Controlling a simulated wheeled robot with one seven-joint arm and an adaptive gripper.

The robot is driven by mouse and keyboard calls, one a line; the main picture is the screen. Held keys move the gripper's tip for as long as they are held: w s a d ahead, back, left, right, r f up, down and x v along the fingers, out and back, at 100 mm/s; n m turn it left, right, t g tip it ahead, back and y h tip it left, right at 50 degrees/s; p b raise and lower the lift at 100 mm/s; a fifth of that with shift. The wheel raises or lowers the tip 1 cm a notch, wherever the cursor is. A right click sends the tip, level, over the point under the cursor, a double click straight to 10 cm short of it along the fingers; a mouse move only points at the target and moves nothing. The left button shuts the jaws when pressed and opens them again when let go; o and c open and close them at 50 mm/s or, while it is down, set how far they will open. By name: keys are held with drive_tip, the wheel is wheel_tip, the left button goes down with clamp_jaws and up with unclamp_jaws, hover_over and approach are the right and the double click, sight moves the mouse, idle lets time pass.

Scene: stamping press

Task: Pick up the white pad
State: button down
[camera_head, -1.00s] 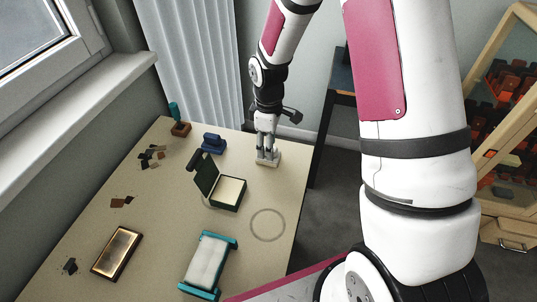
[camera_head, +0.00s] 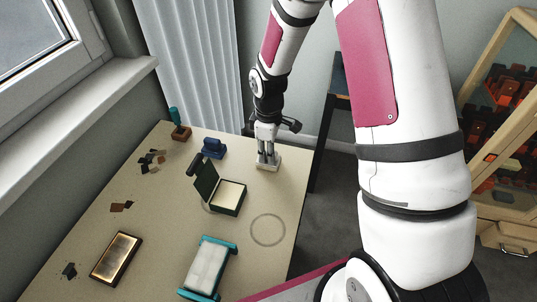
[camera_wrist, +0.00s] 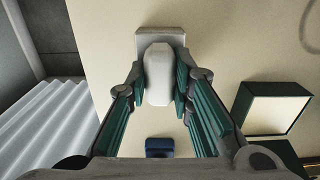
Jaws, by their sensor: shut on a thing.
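The white pad is a pale block (camera_wrist: 158,72) with a rounded upright grip and a flat, greyer base (camera_wrist: 160,33). In the wrist view it stands between my fingers, and the teal-lined finger pads press on the grip from both sides. In the head view its base (camera_head: 268,165) shows under my gripper (camera_head: 267,158) near the far right edge of the table. My gripper points down and is shut on it. I cannot tell whether the base touches the table.
A drawn ring (camera_head: 268,230) marks bare tabletop.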

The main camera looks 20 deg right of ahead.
drive_tip(key=shift+r, duration=0.6)
wheel_tip(320, 180, up, 2)
drive_tip(key=shift+r, duration=0.15)
drive_tip(key=s+a+r, duration=0.1)
drive_tip(key=s, duration=1.5)
drive_tip(key=shift+a+r, duration=0.2)
drive_tip(key=shift+a, duration=0.1)
